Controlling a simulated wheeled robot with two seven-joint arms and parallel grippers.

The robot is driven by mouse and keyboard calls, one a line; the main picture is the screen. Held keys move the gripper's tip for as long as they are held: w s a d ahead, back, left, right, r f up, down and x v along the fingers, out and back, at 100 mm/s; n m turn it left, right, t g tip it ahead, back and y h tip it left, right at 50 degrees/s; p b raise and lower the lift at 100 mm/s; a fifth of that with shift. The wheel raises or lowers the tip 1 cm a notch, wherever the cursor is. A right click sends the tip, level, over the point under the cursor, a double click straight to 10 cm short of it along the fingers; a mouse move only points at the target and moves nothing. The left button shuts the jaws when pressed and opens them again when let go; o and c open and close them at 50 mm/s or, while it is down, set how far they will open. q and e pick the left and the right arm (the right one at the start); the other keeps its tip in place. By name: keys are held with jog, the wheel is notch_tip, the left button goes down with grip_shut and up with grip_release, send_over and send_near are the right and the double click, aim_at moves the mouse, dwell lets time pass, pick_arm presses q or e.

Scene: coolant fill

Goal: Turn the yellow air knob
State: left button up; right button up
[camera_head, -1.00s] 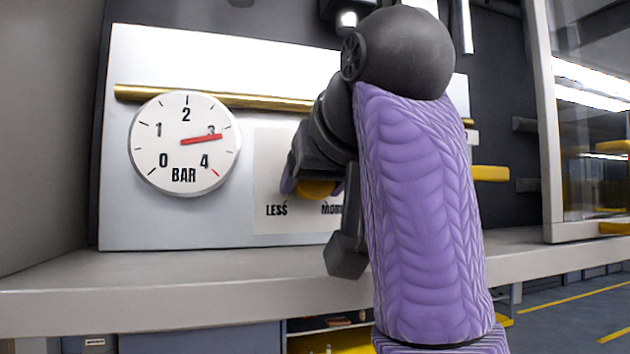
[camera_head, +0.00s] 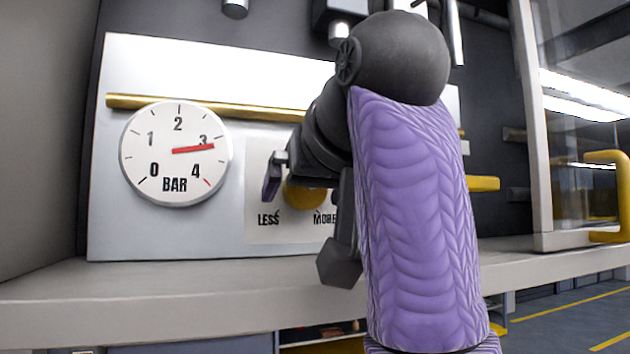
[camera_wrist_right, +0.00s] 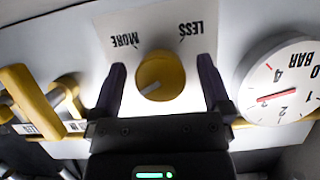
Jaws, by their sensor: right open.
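The yellow air knob (camera_head: 304,198) sits on a white label plate marked LESS and MORE. In the head view my right gripper and arm hide part of it. In the right wrist view the knob (camera_wrist_right: 160,75) lies between the two fingers of my right gripper (camera_wrist_right: 162,88), with a gap on each side. My right gripper (camera_head: 300,185) is open in front of the panel. The round BAR gauge (camera_head: 175,153) is left of the knob, and its red needle points close to 3. My left gripper is not in view.
A brass pipe (camera_head: 200,108) runs across the panel above the knob. Yellow handles (camera_wrist_right: 28,98) show at the left of the right wrist view. A pale ledge (camera_head: 150,290) runs below the panel. A glass door with a yellow handle (camera_head: 618,195) stands at the right.

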jog(key=b+v, duration=0.1)
jog(key=v, duration=0.1)
jog(key=b+v, duration=0.4)
jog(key=shift+s+d+f, duration=0.2)
jog(key=shift+s+f, duration=0.05)
jog(key=shift+s, duration=0.25)
jog(key=shift+s+d+r+b, duration=0.15)
jog(key=shift+s+r+b, duration=0.05)
jog(key=shift+s+r, duration=0.3)
jog(key=shift+s+d+r+b, duration=0.15)
jog(key=shift+s+r, duration=0.2)
jog(key=shift+s, duration=0.15)
